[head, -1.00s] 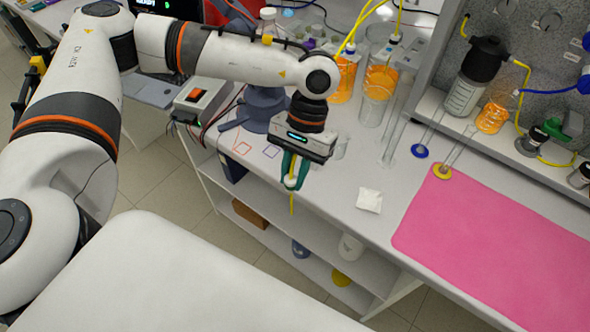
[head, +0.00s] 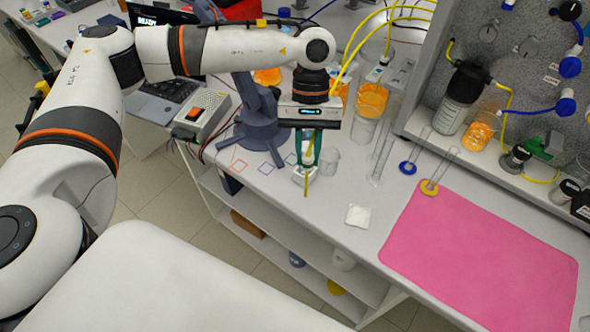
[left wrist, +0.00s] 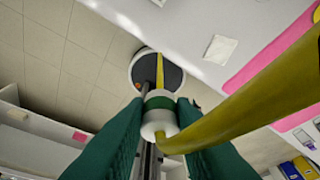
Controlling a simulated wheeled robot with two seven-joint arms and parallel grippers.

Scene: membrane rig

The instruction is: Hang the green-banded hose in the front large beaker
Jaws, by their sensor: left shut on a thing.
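My left gripper (head: 307,166) has green fingers and is shut on the green-banded hose, near the bench's front edge. In the left wrist view the hose's white fitting with a green band (left wrist: 160,112) sits between the fingers, and the yellow hose (left wrist: 245,100) runs off to the right. In the head view a thin yellow tip (head: 306,188) points down below the fingers. My right gripper is not in view.
A small clear beaker (head: 329,161) stands just right of my gripper. A blue-grey stand (head: 257,125) is on the left. Tall glass tubes (head: 382,155), a white square (head: 357,216) and a pink mat (head: 485,250) lie right. Yellow hoses (head: 352,48) arch above the beakers.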

